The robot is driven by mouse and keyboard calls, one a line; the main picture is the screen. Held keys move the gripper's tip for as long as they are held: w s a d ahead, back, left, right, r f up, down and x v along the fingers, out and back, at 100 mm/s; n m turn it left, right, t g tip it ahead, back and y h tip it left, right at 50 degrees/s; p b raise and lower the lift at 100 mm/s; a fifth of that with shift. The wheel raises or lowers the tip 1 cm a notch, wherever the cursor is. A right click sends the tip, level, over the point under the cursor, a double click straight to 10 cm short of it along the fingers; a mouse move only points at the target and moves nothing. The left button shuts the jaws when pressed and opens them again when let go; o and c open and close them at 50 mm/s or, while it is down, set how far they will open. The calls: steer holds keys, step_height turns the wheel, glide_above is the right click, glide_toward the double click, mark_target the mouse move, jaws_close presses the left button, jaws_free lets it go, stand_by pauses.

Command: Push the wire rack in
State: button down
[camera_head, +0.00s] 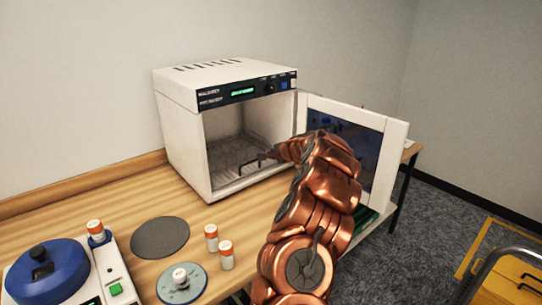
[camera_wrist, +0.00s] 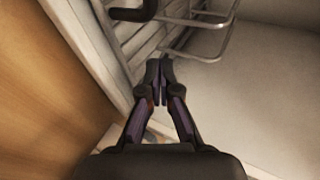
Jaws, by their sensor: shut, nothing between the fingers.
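The wire rack (camera_head: 231,157) lies low inside the white oven (camera_head: 178,128), whose door stands open to the right. A dark wire handle shows at the rack's front in the head view. In the wrist view, thin metal wires of the rack (camera_wrist: 213,56) show at the top, with a dark rounded bar at the top left. My gripper (camera_wrist: 160,68) is shut and empty, its fingertips together just short of the wires; I cannot tell if they touch. In the head view my gripper (camera_head: 268,155) reaches to the oven's front opening, partly hidden by my arm.
The open door (camera_head: 398,150) stands close to the right of my arm. On the wooden table are a grey disc (camera_head: 160,238), orange-capped vials (camera_head: 227,255), a round dial-like plate (camera_head: 182,284) and a blue-lidded device (camera_head: 45,270). A yellow frame stands at the lower right.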

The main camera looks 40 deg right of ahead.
steer(key=shift+v, duration=1)
steer(key=b+v, duration=0.1)
steer(key=v, duration=0.7)
steer(key=shift+a, duration=0.1)
